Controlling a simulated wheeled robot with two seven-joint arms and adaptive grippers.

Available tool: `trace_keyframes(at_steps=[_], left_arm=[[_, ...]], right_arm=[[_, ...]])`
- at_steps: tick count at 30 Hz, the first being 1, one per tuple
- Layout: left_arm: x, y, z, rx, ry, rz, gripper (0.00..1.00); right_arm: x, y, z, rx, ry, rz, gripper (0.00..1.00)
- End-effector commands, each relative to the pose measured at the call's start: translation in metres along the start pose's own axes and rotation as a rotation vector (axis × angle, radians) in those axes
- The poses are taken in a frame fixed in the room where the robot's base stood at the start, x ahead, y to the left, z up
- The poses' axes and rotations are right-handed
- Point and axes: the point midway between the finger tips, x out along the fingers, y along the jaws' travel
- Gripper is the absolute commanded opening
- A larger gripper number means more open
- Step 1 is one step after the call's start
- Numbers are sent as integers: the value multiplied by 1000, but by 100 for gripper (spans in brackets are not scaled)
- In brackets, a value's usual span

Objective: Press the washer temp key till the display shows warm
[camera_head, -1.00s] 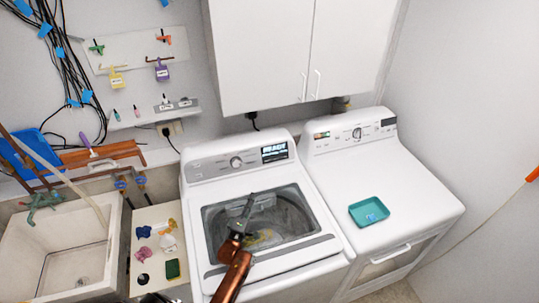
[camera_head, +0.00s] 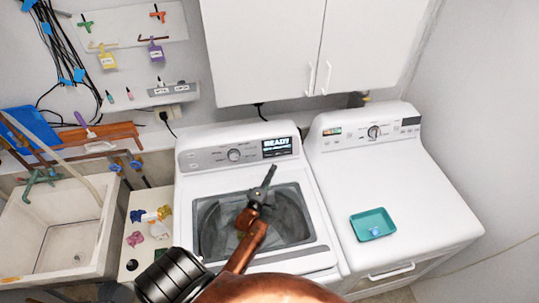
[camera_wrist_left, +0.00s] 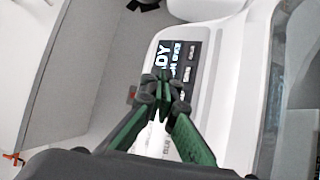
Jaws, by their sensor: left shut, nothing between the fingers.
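The washer (camera_head: 310,262) is the white top-loader in the middle of the head view, with a glass lid. The display's top line reads "READY"; the smaller line below is too small to read. My left gripper (camera_head: 271,170) is shut and empty, in front of the panel just below the display. In the left wrist view its green fingers (camera_wrist_left: 163,98) meet over the panel, beside small dark keys (camera_wrist_left: 192,52). The fingers hide part of the panel; I cannot tell whether they touch it.
A white dryer (camera_head: 400,190) with a teal tray (camera_head: 373,225) on top stands right of the washer. A sink (camera_head: 50,240) and small items on a ledge are at the left. White cabinets (camera_head: 290,50) hang above the washer.

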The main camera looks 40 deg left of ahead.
Motion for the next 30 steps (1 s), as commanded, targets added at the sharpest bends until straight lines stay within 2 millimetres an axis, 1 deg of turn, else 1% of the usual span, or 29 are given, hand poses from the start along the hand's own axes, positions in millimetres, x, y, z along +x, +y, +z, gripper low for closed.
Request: trace_keyframes(at_steps=[4,7,18,24,30], left_arm=[[4,-4,-1,1,-2,1,0],[10,-10,-5,0,-3,1,0],[45,-36,-29,1,-4,2,0],[58,-43,-38,0,-5,1,0],[63,-45,-42,-1,-4,0,0]], right_arm=[[5,0,0,0,1,0,56],[13,0,1,0,0,0,56],[53,-2,6,0,-2,-1,56],[64,-3,8,1,-2,-1,56],[67,-3,8,1,-2,-1,56]])
